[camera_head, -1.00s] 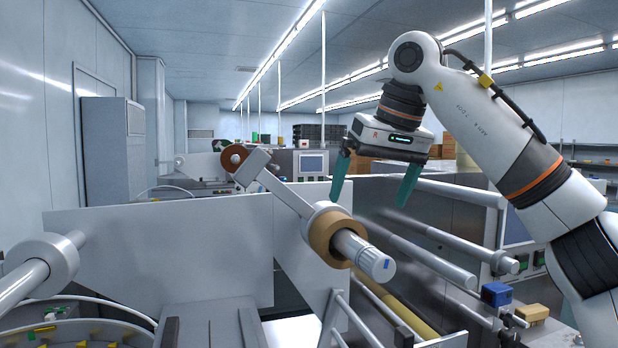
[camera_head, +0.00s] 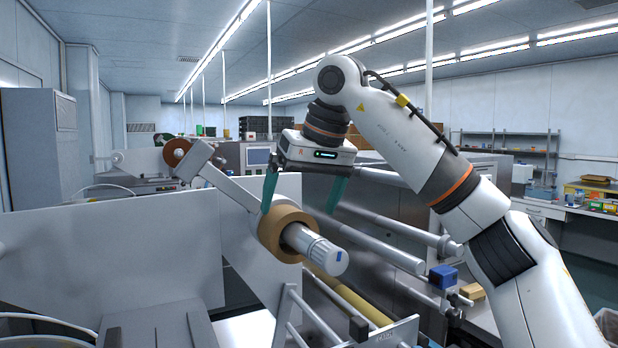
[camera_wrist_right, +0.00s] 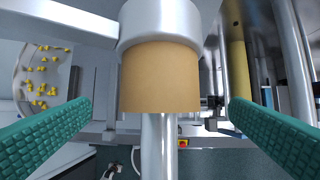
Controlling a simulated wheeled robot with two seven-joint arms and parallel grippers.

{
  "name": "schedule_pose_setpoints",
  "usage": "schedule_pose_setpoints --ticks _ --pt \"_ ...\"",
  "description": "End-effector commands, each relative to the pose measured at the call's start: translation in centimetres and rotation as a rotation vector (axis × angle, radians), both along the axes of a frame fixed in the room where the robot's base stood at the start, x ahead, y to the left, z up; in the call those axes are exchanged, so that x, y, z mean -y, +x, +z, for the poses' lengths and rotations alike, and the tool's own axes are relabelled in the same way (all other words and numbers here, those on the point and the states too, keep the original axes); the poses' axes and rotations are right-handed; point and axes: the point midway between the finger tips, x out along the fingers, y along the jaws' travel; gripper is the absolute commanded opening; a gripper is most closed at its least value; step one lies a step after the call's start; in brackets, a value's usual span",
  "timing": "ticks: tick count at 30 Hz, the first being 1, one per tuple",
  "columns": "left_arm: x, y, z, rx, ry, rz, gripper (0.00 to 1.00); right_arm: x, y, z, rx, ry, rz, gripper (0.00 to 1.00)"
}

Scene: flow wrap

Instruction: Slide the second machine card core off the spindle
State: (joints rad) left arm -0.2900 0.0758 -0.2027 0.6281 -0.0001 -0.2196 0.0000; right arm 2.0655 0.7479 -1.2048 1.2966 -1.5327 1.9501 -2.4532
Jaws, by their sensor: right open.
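The brown card core (camera_head: 280,233) sits around the metal spindle (camera_head: 318,249), whose end with a blue mark sticks out toward the lower right. In the right wrist view the core (camera_wrist_right: 160,78) lies against a wider metal collar (camera_wrist_right: 160,22), with the bare spindle (camera_wrist_right: 159,145) below it. My right gripper (camera_head: 302,210) is open above and behind the core, its green fingers spread. In the wrist view the open fingers (camera_wrist_right: 160,118) stand on either side of the core, apart from it. My left gripper is out of view.
A smaller brown roll (camera_head: 177,152) sits on another arm at the back left. Metal rollers (camera_head: 375,240) run along the machine to the right of the core. A blue block (camera_head: 443,276) stands at lower right. A round tray (camera_wrist_right: 45,78) holds several yellow pieces.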

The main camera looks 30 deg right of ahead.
Motion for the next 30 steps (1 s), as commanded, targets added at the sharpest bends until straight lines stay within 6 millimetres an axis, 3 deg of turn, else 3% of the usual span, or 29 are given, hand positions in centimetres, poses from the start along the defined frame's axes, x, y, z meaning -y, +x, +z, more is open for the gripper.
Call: schedule_pose_setpoints --ticks 6,12,25,30 --pt "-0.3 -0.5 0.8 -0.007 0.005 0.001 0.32 -0.3 1.5 -3.7 -0.003 -0.001 0.000 1.00" --pt "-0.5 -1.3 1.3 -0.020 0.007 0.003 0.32 -0.6 2.5 -5.9 -0.001 0.001 -0.002 1.00" --pt "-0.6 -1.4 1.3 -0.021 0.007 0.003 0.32 -0.7 2.8 -6.7 0.000 0.001 -0.001 1.00" --pt "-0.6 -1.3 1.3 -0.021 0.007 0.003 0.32 -0.7 2.8 -6.7 0.001 0.001 -0.001 0.74"
